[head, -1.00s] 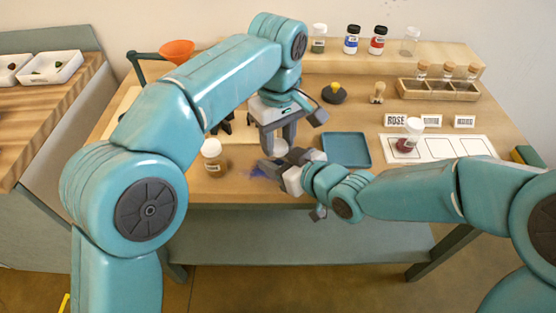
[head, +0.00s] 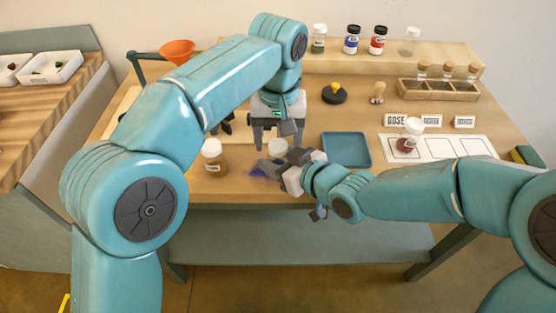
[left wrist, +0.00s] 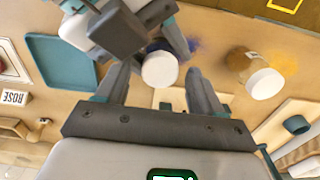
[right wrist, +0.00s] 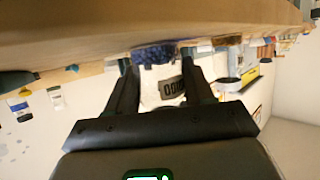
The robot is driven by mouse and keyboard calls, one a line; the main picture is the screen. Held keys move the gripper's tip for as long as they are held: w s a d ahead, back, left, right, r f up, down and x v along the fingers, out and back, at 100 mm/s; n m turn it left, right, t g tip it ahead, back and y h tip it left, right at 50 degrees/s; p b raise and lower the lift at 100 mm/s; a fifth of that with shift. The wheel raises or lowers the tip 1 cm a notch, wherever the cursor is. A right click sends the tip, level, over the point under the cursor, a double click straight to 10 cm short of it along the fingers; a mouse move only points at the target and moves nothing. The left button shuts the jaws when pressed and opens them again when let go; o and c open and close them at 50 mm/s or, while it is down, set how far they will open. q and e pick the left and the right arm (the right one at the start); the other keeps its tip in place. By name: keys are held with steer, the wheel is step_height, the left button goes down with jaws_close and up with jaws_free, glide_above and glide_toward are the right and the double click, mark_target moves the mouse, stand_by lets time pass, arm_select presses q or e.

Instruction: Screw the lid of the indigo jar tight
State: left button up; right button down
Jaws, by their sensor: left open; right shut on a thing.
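The indigo jar (right wrist: 152,55) stands between the fingers of my right gripper (right wrist: 160,72), with blue contents and a partly visible label. My right gripper (head: 273,165) is shut on it, coming from the right near the table's front. The jar's white lid (head: 277,146) shows at the top of the jar, and also in the left wrist view (left wrist: 160,70). My left gripper (head: 272,146) points down above the lid. Its fingers are open, one on each side of the lid with gaps (left wrist: 158,78). I cannot tell how tightly the lid sits.
An ochre jar with a white lid (head: 212,158) stands left of the grippers. A blue tray (head: 346,150) lies just right. Blue powder (head: 262,172) stains the table under the right gripper. A dark red jar (head: 408,137) stands on a white card at the right.

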arm_select(q)
steer(key=shift+r, duration=2.25)
steer(key=shift+c, duration=0.4)
steer(key=shift+s+a+n, duration=0.1)
steer(key=shift+s+n, duration=0.05)
steer(key=shift+n, duration=0.25)
steer(key=r+n, duration=0.2)
steer(key=n, duration=0.1)
steer(key=shift+a+r, duration=0.4)
steer(key=shift+r+n, duration=0.35)
steer(key=shift+n, duration=0.15)
steer(key=shift+d, duration=0.55)
